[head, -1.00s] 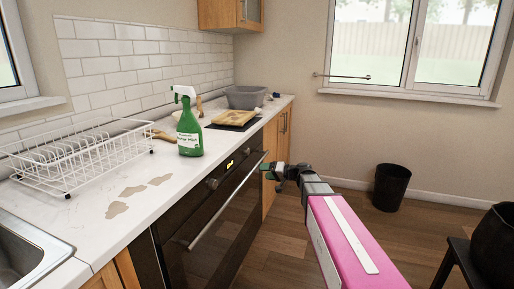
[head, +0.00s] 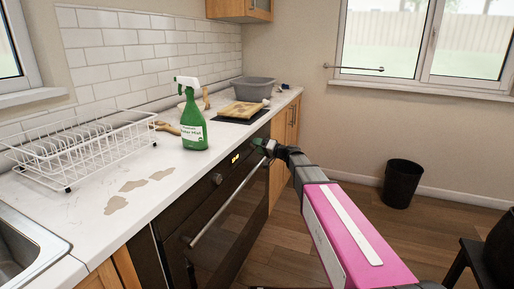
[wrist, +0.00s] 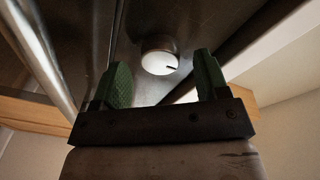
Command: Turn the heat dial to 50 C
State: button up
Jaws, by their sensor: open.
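The black oven front (head: 195,235) has a small lit display (head: 236,158) and a knob (head: 216,179) left of it. My gripper (head: 262,147) is at the right part of the control panel and hides what is behind it. In the wrist view a round dial (wrist: 159,62) with a white face and a short dark mark pointing right sits on the panel. My gripper (wrist: 163,75) is open there, with one green finger on each side of the dial and gaps between. I cannot read a temperature scale or tell which dial is for heat.
The oven's long handle (head: 228,202) runs below the panel; a metal bar also shows at the left of the wrist view. A green spray bottle (head: 193,120), a white dish rack (head: 80,150) and a grey basin (head: 252,90) stand on the counter.

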jog(key=shift+w+a, duration=0.25)
jog(key=shift+a, duration=0.25)
jog(key=c, duration=0.9)
jog(key=shift+m, duration=0.3)
jog(key=m, duration=0.5)
jog(key=m+g, duration=0.1)
jog(key=m, duration=0.4)
jog(key=shift+r+m+g+h, duration=0.1)
jog(key=shift+m+g+h, duration=0.2)
jog(key=shift+m, duration=0.1)
